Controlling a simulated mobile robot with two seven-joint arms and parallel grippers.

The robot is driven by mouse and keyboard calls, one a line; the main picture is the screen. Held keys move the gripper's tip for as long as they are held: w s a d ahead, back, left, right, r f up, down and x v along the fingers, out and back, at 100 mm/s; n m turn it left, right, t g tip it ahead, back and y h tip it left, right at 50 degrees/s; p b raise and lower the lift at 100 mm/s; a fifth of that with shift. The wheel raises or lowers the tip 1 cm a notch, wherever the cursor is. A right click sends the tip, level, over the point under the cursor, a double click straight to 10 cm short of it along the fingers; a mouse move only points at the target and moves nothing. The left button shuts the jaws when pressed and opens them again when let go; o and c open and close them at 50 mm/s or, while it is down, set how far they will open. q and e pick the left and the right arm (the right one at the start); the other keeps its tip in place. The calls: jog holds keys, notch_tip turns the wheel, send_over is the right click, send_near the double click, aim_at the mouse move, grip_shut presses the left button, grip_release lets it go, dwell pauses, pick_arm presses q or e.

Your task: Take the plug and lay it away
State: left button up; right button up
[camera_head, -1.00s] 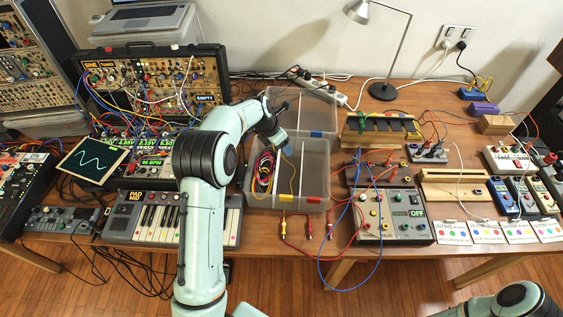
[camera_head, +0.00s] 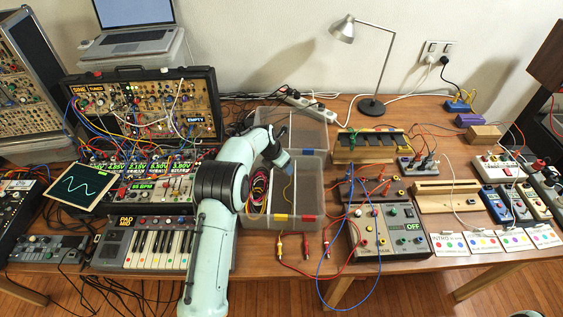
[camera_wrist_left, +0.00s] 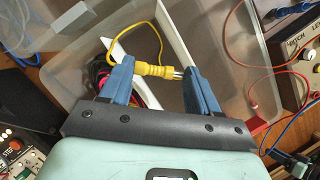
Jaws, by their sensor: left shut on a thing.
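My left gripper (camera_head: 284,163) is above the clear divided bin (camera_head: 313,228). In the left wrist view its two blue fingers (camera_wrist_left: 157,71) are closed on a yellow plug (camera_wrist_left: 152,70), with metal prongs pointing right. A thin yellow cable (camera_wrist_left: 158,36) runs from the plug and curves up over the bin. My right gripper is out of view.
A second clear bin (camera_head: 318,118) stands behind. A keyboard (camera_head: 150,250) and synth modules are on the left. A grey box (camera_head: 390,238) with red and blue leads stands right of the bin. A lamp (camera_head: 371,106) stands at the back.

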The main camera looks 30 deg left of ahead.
pick_arm(q)
jog(key=shift+w, duration=0.1)
jog(key=o, duration=1.1)
jog(key=v, duration=1.3)
jog(key=shift+r, duration=0.15)
